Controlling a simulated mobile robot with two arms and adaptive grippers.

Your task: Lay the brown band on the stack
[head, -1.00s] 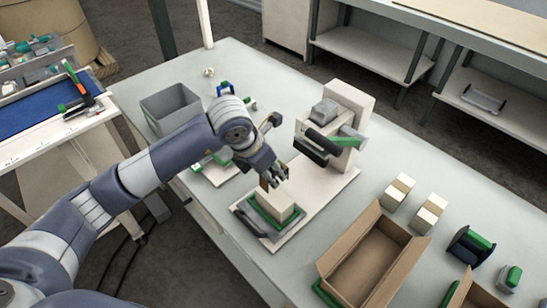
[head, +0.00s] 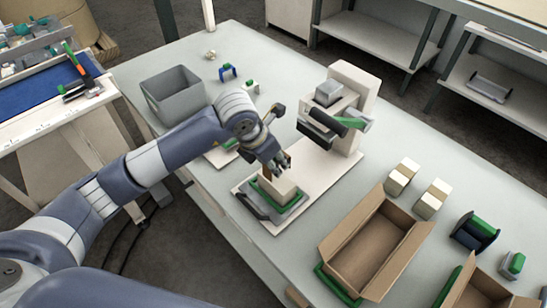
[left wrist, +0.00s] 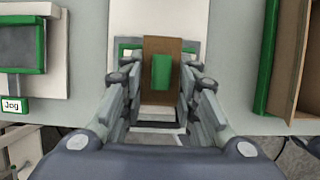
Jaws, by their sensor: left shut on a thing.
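The stack is a pale cream block (head: 277,190) in a green-edged grey holder (head: 296,208) on a white board. My left gripper (head: 279,166) is just above the stack's far side in the head view. It is shut on the brown band (left wrist: 162,91), a flat strip with a green tab (left wrist: 161,72) at its middle. In the left wrist view the band lies between the fingers, over the holder. The fingers hide much of the band in the head view, and I cannot tell whether it touches the stack. My right gripper is not in view.
A press-like station (head: 349,95) with a dark roller stands behind the stack. An open cardboard box (head: 372,252) is at the right. Banded pale blocks (head: 402,177) stand beyond it. A grey bin (head: 173,95) is at the back left.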

